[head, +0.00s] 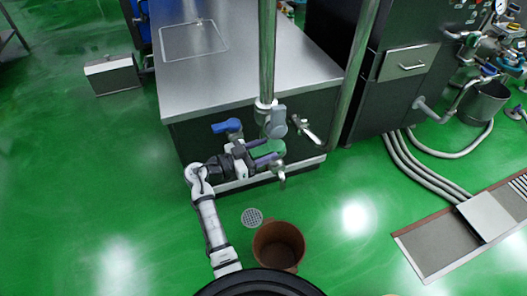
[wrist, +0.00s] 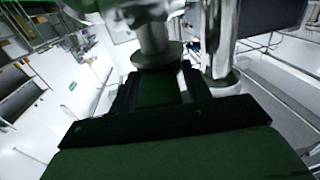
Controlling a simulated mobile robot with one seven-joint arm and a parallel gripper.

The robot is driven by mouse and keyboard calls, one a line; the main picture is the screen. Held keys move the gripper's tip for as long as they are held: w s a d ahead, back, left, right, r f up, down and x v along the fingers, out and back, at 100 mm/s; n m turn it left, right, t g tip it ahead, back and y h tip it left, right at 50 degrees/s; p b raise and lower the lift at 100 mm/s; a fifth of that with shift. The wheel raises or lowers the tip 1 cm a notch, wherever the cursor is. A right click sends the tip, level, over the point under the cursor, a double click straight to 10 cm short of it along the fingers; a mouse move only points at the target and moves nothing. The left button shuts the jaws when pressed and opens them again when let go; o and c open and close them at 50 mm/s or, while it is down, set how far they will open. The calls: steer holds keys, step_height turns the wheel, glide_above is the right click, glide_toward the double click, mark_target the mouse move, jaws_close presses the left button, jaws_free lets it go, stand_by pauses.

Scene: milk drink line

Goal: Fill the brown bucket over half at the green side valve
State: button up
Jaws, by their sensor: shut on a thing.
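The brown bucket (head: 264,248) stands upright on the green floor in the head view, and its inside looks dark with no stream seen entering it. The green side valve (head: 271,147) is on the pipework at the front of the steel bench, with a metal spout (head: 282,178) pointing down. The bucket is below the spout in the picture; I cannot tell if it is directly under it. My gripper (head: 263,151) is shut on the green valve handle, one finger on each side. In the wrist view my gripper (wrist: 158,92) has a dark green piece between its fingers, beside steel pipe.
A blue valve handle (head: 227,126) is just left of my gripper. A vertical steel pipe (head: 267,60) rises behind it. A floor drain (head: 252,217) lies left of the bucket. Hoses (head: 425,172) and a floor grate (head: 440,245) are at right.

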steer(key=n+t, duration=0.1)
steer(key=t+y+b, duration=0.1)
steer(key=s+n+t+y, duration=0.1)
steer(key=shift+d+f+n+b, duration=0.15)
steer(key=shift+d+n+b, duration=0.15)
steer(key=shift+b, duration=0.1)
steer(key=shift+s+d+n+t+y+b, duration=0.15)
steer(key=shift+n+t+y+b, duration=0.35)
steer(key=shift+n+t+y, duration=0.55)
steer(key=shift+t, duration=0.35)
steer(key=o, duration=1.1)
steer(key=shift+r, duration=0.2)
steer(key=b+v, duration=0.3)
steer(key=v, duration=1)
steer(key=shift+s+a+r, duration=0.1)
steer(key=shift+s+a, duration=0.1)
steer(key=shift+s, duration=0.15)
